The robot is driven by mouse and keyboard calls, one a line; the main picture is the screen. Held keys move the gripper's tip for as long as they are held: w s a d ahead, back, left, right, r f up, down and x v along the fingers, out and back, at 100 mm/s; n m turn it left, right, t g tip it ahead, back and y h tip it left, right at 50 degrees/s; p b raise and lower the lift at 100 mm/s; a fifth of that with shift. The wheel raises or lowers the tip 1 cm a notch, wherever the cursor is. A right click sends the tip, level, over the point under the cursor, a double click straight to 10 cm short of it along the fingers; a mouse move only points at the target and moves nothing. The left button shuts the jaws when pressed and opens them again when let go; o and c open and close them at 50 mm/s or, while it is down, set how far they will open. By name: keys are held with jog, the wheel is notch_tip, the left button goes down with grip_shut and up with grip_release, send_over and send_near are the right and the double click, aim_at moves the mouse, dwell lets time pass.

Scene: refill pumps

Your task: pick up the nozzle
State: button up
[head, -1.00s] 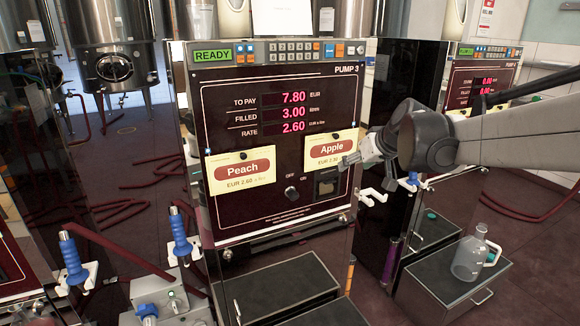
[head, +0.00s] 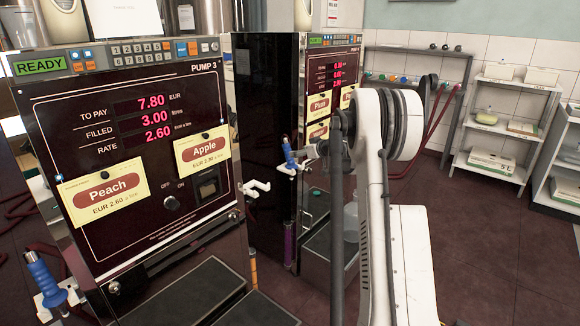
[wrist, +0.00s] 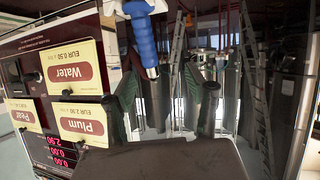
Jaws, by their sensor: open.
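A blue-handled nozzle (head: 289,153) hangs in a white holder at the near side of the farther pump. In the wrist view its blue grip (wrist: 142,40) is at the top, towards the left finger. My gripper (head: 316,151) is just right of this nozzle in the head view, partly hidden by my arm. In the wrist view my gripper (wrist: 168,88) has its two fingers spread apart with nothing between them. I cannot tell whether a finger touches the nozzle. Another blue nozzle (head: 44,277) stands at the lower left, by Pump 3.
Pump 3 (head: 140,130) stands at left with an empty white holder (head: 256,188) on its right side. The farther pump (head: 333,85) carries yellow labels. A clear jug (head: 351,222) is partly hidden behind my arm. White shelves (head: 505,130) stand at right; the floor before them is clear.

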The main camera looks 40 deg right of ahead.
aim_at(289, 159)
jog(key=w+d+f, duration=0.1)
jog(key=w+f, duration=0.1)
jog(key=w, duration=0.1)
jog(key=w+d+f+b, duration=0.1)
jog(key=w+f, duration=0.2)
jog(key=w, duration=0.1)
jog(key=w+d+f, duration=0.1)
jog(key=w+f, duration=0.1)
jog(key=w, duration=0.2)
jog(key=shift+w+d+f, duration=0.1)
jog(key=shift+d+f, duration=0.1)
jog(key=shift+d, duration=0.05)
jog(key=shift+w+f+b, duration=0.2)
jog(key=shift+w+b, duration=0.1)
jog(key=shift+w, duration=0.25)
jog(key=shift+d, duration=0.1)
grip_shut()
